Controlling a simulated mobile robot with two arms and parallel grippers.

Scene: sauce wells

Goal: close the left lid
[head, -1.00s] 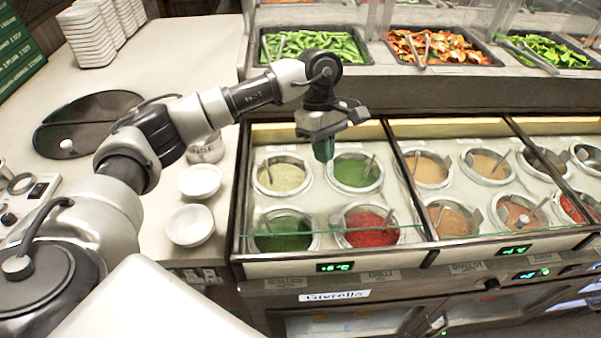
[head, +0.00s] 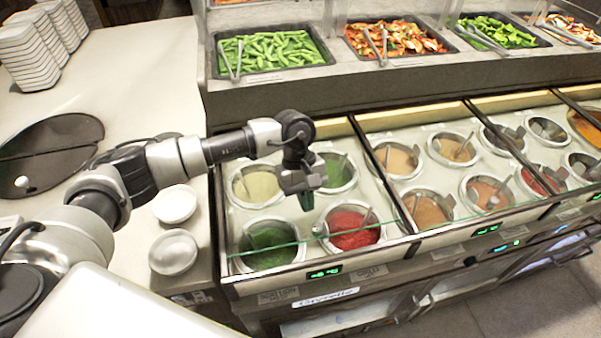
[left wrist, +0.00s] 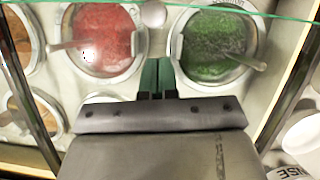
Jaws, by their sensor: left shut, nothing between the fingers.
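The left section of the sauce counter holds wells of pale green, green, dark green and red sauce. A clear glass panel with a green edge (head: 290,244), which looks like the left lid, crosses above its front wells; how far it spans is hard to tell. The edge also runs along the top of the left wrist view (left wrist: 250,12). My left gripper (head: 306,201) is shut and empty, pointing down above the gap between the back green well (head: 338,171) and the front red well (head: 352,226). Its green fingertips (left wrist: 157,76) are together in the left wrist view. My right gripper is not in view.
Ladles stand in the wells. White bowls (head: 173,252) sit on the counter at the left. A second section of wells (head: 455,150) lies to the right.

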